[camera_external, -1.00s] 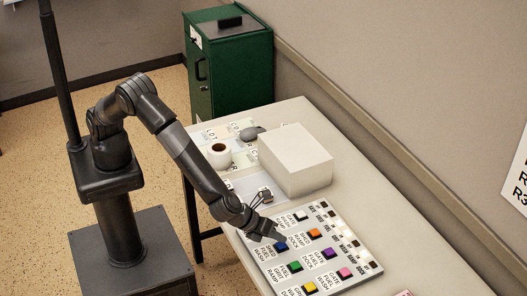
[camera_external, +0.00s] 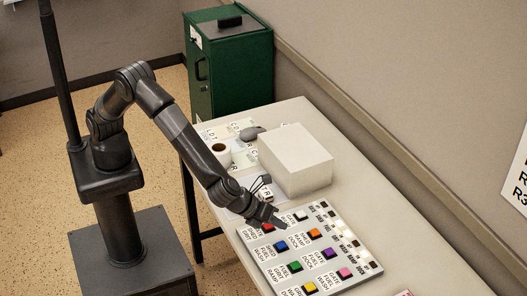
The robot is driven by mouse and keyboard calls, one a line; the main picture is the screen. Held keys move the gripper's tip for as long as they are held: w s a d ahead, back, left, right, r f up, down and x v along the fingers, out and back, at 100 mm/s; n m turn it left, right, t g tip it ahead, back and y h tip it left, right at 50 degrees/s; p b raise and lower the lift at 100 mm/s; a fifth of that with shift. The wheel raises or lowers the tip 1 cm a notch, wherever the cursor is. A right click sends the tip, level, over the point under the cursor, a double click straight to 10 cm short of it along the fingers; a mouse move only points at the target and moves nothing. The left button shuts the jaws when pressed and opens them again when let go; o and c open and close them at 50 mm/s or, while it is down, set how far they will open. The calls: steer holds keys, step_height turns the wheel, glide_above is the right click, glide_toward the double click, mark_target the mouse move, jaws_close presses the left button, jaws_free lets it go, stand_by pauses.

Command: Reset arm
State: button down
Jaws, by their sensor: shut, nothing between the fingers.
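My arm reaches from its column on the left over the table (camera_external: 408,232). My gripper (camera_external: 283,226) is shut and empty, just above the upper left part of the button panel (camera_external: 345,262). The panel is a pale slab with several coloured buttons, among them a red button (camera_external: 268,228), a blue button (camera_external: 281,245), an orange button (camera_external: 314,233) and a purple button (camera_external: 330,253). Printed labels stand beside the buttons. I cannot tell whether the fingertips touch the panel.
A white box (camera_external: 296,160) stands behind the panel, close to my wrist. A cup with dark liquid (camera_external: 219,152), a grey mouse (camera_external: 252,133) and lettered cards lie left of it. A green cabinet (camera_external: 232,65) stands at the back. The table's right side is mostly clear.

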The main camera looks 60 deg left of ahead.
steer(key=w+a+r+n+y, duration=0.1)
steer(key=w+a+r+n, duration=0.4)
steer(key=a, duration=0.5)
steer(key=w+a+r+n+y, duration=0.1)
steer(key=w+a+r+n, duration=0.35)
steer(key=a, duration=0.65)
steer(key=a+r+n+g+y, duration=0.1)
steer(key=a+r+n, duration=0.25)
steer(key=a, duration=0.55)
steer(key=a+r+n+g, duration=0.1)
steer(key=a+r+n, duration=0.1)
steer(key=a+r, duration=0.5)
steer(key=s+a+r+n+g, duration=0.1)
steer(key=s+a+n, duration=0.3)
steer(key=a, duration=0.6)
steer(key=s+a+n, duration=0.3)
steer(key=s+a, duration=0.1)
steer(key=a, duration=0.5)
steer(key=s+a+f+n, duration=0.2)
steer(key=s+a+n, duration=0.6)
steer(key=s, duration=0.6)
steer(key=shift+a+n, duration=0.3)
steer(key=shift+a, duration=0.3)
